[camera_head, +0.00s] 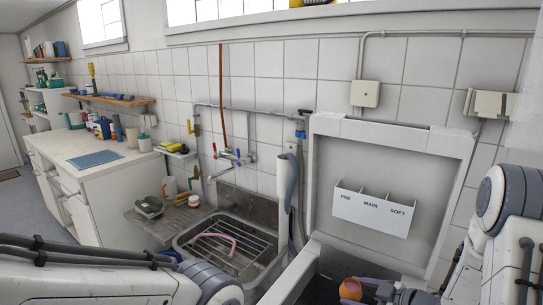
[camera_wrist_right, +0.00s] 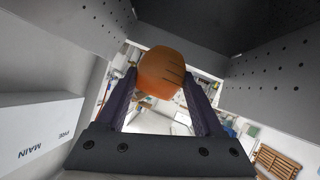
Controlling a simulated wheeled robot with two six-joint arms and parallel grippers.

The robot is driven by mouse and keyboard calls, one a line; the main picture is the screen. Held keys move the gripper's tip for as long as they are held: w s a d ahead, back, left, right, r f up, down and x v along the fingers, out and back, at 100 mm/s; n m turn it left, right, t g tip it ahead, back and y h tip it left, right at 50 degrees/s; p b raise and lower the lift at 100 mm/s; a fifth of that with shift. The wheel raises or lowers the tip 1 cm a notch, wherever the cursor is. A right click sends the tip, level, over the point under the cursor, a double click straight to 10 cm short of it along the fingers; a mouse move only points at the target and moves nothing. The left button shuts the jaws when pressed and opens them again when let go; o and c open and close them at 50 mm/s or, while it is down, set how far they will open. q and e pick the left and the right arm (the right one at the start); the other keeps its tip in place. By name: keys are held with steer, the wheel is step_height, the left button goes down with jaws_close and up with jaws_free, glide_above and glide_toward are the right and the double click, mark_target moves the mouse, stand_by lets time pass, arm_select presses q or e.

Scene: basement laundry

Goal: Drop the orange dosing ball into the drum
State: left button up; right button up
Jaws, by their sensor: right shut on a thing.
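The orange dosing ball (camera_head: 350,289) is at the bottom of the head view, at the opening of the top-loading washer (camera_head: 292,275). My right gripper (camera_head: 366,289) is shut on it. In the right wrist view the ball (camera_wrist_right: 160,72) sits between the two dark purple fingers. Grey walls with small holes (camera_wrist_right: 275,75), which look like the drum, show around it in that view. How deep the ball is in the opening is hard to tell. My left arm shows at the lower left, but its gripper is out of view.
The washer's raised lid (camera_head: 390,150) carries a white dispenser (camera_head: 372,212) marked PRE, MAIN and SOFT; it also shows at left in the wrist view (camera_wrist_right: 35,130). A steel sink (camera_head: 205,225) with a rack and a grey hose (camera_head: 291,180) stand left of the washer.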

step_height(320, 180, down, 5)
steer(key=b, duration=0.4)
steer(key=shift+f+b, duration=0.2)
steer(key=shift+b, duration=0.15)
steer(key=o, duration=1.5)
steer(key=p+v, duration=0.1)
steer(key=v, duration=0.9)
steer(key=shift+s+d+r, duration=0.15)
steer(key=shift+s, duration=0.05)
steer(key=w+a+p, duration=0.1)
steer(key=w+a, duration=0.2)
steer(key=w+a+f+p, duration=0.1)
steer(key=w+a, duration=0.2)
steer(key=w, duration=0.1)
steer(key=shift+f+p, duration=0.15)
steer(key=shift+p, duration=0.15)
steer(key=shift+r+p, duration=0.85)
